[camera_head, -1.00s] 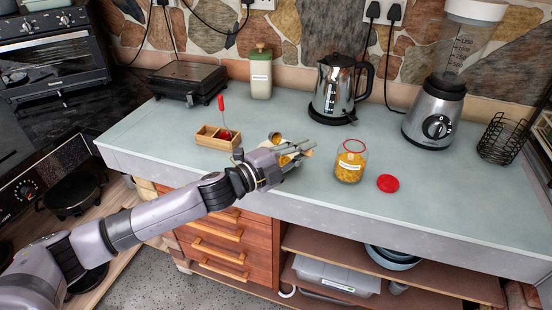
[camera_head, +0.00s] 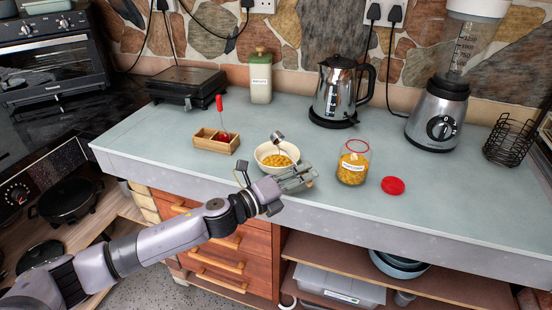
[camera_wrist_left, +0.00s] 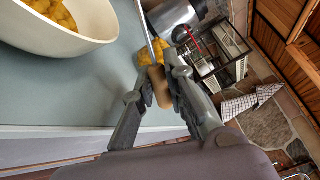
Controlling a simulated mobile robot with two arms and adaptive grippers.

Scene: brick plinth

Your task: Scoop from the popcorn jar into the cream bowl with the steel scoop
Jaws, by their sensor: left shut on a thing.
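My left gripper (camera_head: 300,178) is shut on the wooden handle (camera_wrist_left: 160,86) of the steel scoop, in front of the bowl's right side. The scoop's cup (camera_head: 277,137) is raised over the far part of the cream bowl (camera_head: 260,163); whether it holds anything I cannot tell. The bowl holds yellow popcorn kernels and also shows at the top left of the left wrist view (camera_wrist_left: 88,38), apart from the fingers. The open popcorn jar (camera_head: 353,165), with yellow kernels inside, stands to the right of the bowl. My right gripper is not in view.
A red lid (camera_head: 393,186) lies right of the jar. A wooden box (camera_head: 215,141) with a red-handled tool stands left of the bowl. Behind are a labelled canister (camera_head: 260,80), a kettle (camera_head: 335,92) and a blender (camera_head: 438,115). The counter's front right is clear.

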